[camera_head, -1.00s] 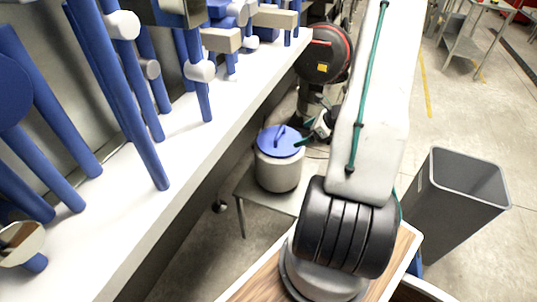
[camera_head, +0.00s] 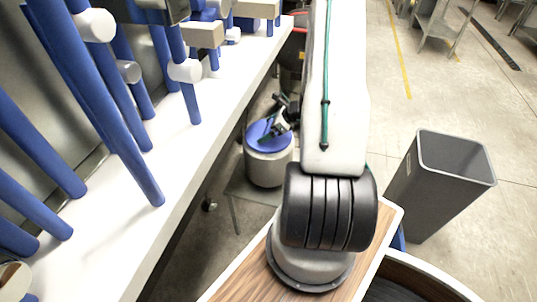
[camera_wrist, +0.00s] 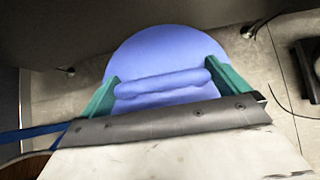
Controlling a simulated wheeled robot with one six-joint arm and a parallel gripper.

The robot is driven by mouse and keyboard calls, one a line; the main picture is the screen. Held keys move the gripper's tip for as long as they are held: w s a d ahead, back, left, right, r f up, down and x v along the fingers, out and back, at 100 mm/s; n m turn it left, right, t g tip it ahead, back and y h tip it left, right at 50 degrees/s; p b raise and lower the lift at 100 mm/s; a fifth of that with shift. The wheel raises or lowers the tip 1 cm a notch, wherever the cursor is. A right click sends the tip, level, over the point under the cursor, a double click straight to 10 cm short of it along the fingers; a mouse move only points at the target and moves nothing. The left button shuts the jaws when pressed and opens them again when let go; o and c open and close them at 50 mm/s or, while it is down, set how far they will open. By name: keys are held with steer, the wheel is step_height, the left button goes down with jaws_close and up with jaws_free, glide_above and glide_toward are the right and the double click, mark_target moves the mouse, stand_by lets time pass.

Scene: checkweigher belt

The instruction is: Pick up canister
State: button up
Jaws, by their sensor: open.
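The canister (camera_head: 268,166) is a grey-white round pot with a blue lid and a raised bar handle. It stands upright on a small low table, left of my arm in the head view. In the wrist view its blue lid (camera_wrist: 168,52) fills the middle, with the lid's handle (camera_wrist: 163,83) lying between the fingers. My gripper (camera_head: 279,127) is over the lid; it also shows in the wrist view (camera_wrist: 163,84). Its green fingers are open, one at each end of the handle. I cannot tell whether they touch it.
A white bench (camera_head: 190,150) with blue posts runs along the left, close beside the canister. The small table (camera_head: 250,203) under the canister has little free room. A grey bin (camera_head: 440,185) stands on the floor at right. Open floor lies beyond it.

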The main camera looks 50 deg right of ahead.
steer(key=c, duration=1)
steer(key=shift+r, duration=0.1)
